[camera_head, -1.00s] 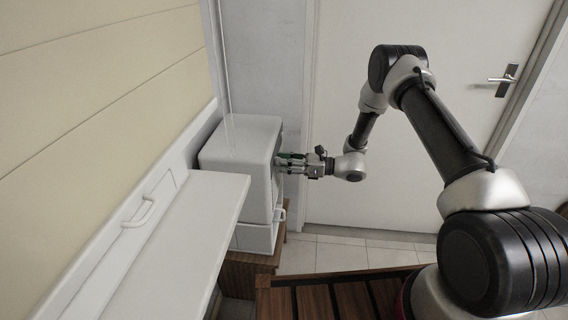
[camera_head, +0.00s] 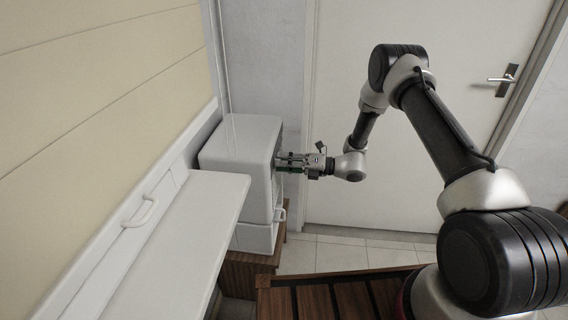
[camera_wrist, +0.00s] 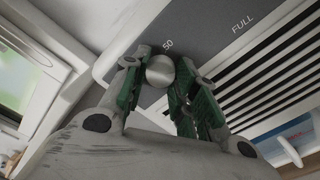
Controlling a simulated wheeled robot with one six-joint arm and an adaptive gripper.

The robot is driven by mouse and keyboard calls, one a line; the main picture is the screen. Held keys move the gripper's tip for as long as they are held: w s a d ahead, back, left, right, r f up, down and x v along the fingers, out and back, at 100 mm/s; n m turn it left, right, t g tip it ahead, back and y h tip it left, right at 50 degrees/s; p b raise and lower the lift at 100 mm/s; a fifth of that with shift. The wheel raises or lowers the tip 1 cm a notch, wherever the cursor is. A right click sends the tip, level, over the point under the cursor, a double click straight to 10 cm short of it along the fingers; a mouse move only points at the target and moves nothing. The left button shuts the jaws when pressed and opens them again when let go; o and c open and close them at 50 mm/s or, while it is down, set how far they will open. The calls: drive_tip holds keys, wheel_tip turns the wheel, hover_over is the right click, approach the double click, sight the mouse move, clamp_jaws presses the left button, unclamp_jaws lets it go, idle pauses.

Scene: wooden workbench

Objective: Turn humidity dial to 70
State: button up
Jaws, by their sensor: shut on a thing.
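The humidity dial (camera_wrist: 160,71) is a small round silver knob on a dark grey panel in the wrist view. A white "50" is printed just above it, and no "70" can be read. My gripper (camera_wrist: 158,84) has its green-padded fingers on either side of the knob and is shut on it. In the head view my gripper (camera_head: 280,162) reaches left to the front of the white box-shaped machine (camera_head: 240,140); the knob is hidden there.
In the wrist view, a slotted vent (camera_wrist: 265,85) and the word "FULL" lie right of the dial. A framed green screen (camera_wrist: 18,75) is at left. In the head view, a white shelf (camera_head: 180,240) stands in front of the machine, with a wooden slatted surface (camera_head: 330,295) below my arm.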

drive_tip(key=m, duration=1.1)
drive_tip(key=shift+r+m, duration=0.1)
drive_tip(key=shift+m, duration=0.2)
drive_tip(key=shift+c, duration=0.2)
drive_tip(key=o, duration=1.1)
drive_tip(key=shift+c, duration=0.2)
drive_tip(key=shift+d, duration=0.1)
drive_tip(key=s+d, duration=0.2)
drive_tip(key=d, duration=0.9)
drive_tip(key=shift+s+d, duration=0.15)
drive_tip(key=shift+d, duration=0.15)
